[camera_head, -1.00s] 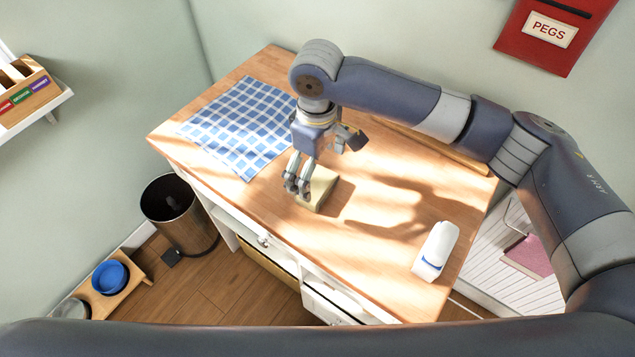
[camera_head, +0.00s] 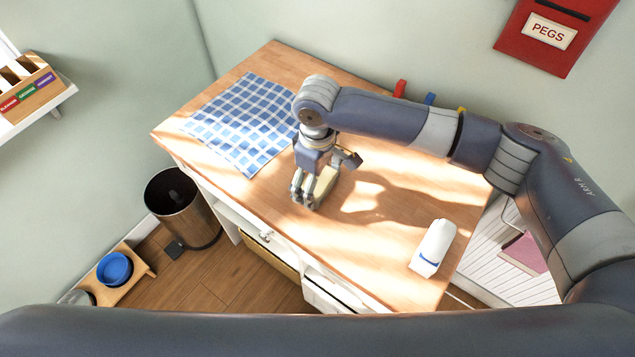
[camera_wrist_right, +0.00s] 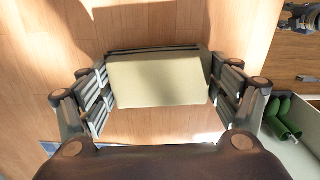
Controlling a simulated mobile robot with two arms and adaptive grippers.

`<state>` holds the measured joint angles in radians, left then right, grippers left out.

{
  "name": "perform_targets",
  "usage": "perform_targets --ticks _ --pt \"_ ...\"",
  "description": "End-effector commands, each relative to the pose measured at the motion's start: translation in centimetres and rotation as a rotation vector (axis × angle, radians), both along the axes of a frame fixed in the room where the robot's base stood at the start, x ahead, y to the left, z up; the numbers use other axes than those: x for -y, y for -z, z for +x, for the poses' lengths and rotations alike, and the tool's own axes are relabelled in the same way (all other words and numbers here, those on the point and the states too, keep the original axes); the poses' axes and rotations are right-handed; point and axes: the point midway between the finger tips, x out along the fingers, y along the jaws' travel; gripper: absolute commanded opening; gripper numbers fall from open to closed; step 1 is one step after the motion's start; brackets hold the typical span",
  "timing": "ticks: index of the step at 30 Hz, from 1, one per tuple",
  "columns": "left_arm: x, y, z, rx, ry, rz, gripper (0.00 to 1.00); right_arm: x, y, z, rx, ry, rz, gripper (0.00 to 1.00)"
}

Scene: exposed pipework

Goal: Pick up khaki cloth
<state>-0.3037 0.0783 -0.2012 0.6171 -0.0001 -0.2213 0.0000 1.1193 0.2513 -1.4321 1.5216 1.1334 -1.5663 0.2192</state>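The khaki cloth (camera_head: 326,184) is a folded, block-like bundle on the wooden worktop (camera_head: 350,245). In the right wrist view the cloth (camera_wrist_right: 158,82) lies between my right gripper's two sets of fingers. My right gripper (camera_head: 305,200) points down at the cloth and partly hides it in the head view. Its fingers are spread, one set on each side of the cloth, very close to its edges; I cannot tell whether they touch it. My left gripper is not in view.
A blue checked cloth (camera_head: 243,122) lies at the worktop's left. A bin (camera_head: 182,208) stands on the floor at left. In the right wrist view, an open drawer holds green items (camera_wrist_right: 283,117).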

Motion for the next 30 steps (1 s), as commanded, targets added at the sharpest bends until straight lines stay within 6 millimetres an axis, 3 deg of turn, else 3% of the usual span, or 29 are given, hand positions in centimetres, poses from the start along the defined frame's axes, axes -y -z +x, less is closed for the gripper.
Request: perform_targets --ticks 11,20,30 --pt "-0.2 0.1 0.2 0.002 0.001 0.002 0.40 0.0 -0.2 0.0 -0.001 0.000 0.000 0.63" --pt "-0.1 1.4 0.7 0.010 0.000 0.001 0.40 0.0 -3.1 0.1 0.002 -0.001 0.002 0.63" --pt "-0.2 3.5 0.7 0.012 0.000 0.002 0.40 -5.6 -3.9 -6.1 0.000 -0.010 0.005 0.63"
